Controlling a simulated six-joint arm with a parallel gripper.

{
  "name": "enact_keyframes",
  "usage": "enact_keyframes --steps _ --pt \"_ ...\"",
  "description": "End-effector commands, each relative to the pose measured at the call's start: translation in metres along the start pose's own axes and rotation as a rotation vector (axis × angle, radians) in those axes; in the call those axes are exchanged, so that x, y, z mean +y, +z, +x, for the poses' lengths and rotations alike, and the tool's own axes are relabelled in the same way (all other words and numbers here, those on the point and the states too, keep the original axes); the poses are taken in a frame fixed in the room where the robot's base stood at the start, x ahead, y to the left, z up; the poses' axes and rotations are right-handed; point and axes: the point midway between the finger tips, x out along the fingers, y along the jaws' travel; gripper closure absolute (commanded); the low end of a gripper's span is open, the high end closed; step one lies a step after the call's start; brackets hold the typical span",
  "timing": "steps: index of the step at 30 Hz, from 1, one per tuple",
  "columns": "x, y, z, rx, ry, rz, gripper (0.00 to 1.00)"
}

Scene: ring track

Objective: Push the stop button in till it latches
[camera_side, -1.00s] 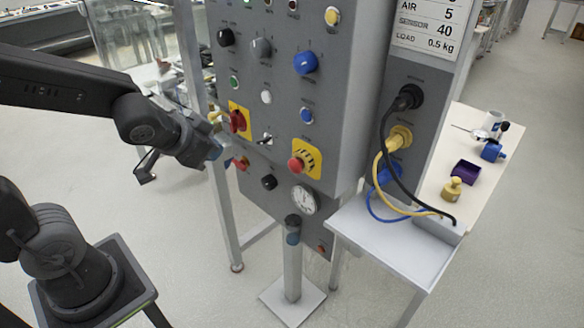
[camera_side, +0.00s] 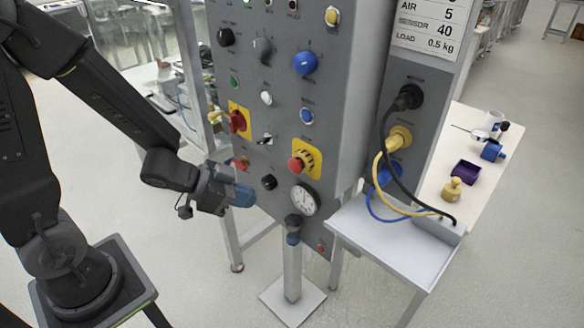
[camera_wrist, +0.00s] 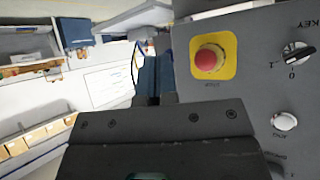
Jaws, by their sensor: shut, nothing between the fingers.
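The stop button is a red mushroom head (camera_side: 297,164) on a yellow plate, low on the front of the grey panel (camera_side: 282,118). In the wrist view the red head (camera_wrist: 207,59) stands on its square yellow plate, right of the fingers. My gripper (camera_side: 248,197) is shut and empty, with blue fingertips. In the side view it is left of and lower than the button, clear of it. In the wrist view my fingers (camera_wrist: 148,78) point past the button's left side. I cannot tell whether the button is latched.
A black knob (camera_side: 269,182) and a round gauge (camera_side: 304,199) are near the button. A red switch on yellow (camera_side: 238,121) is up to the left. The wrist view shows a key switch (camera_wrist: 297,54) and a white button (camera_wrist: 285,121) on the panel. Cables (camera_side: 380,170) hang at the right.

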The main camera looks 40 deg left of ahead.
Motion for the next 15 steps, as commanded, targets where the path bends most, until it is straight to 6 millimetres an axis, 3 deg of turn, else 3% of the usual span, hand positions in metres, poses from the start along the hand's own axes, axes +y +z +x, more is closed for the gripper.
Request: enact_keyframes --steps 8,15 --pt "-0.006 -0.006 0.008 0.0 -0.002 0.001 1.0" --pt "-0.022 -0.022 0.031 0.001 -0.002 0.002 1.0"
